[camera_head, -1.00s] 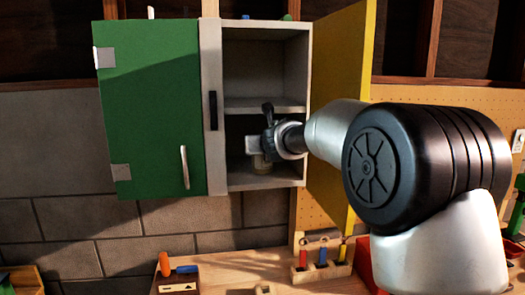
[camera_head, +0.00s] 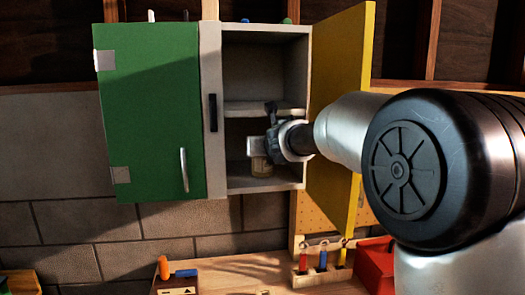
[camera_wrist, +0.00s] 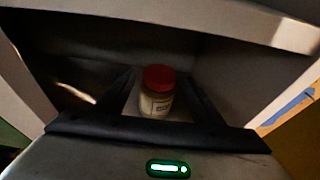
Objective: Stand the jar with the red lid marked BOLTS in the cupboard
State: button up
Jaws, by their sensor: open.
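The jar with the red lid (camera_wrist: 157,96) stands upright inside the cupboard's lower compartment, its label too small to read. In the head view the jar's pale body (camera_head: 261,168) shows on the cupboard floor below my gripper, its lid hidden by the fingers. My gripper (camera_head: 257,147) reaches into the lower compartment. In the wrist view the fingers of my gripper (camera_wrist: 163,88) are open, one on each side of the jar, with gaps visible between. The cupboard (camera_head: 212,100) has its yellow right door (camera_head: 338,110) swung open and its green left door (camera_head: 150,110) shut.
A shelf (camera_head: 262,105) lies close above my gripper. Below are a workbench (camera_head: 235,275), a holder with coloured-handled tools (camera_head: 320,272) and a red box (camera_head: 373,262). The upper compartment looks empty.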

jog(key=v, duration=0.8)
jog(key=shift+s, duration=0.2)
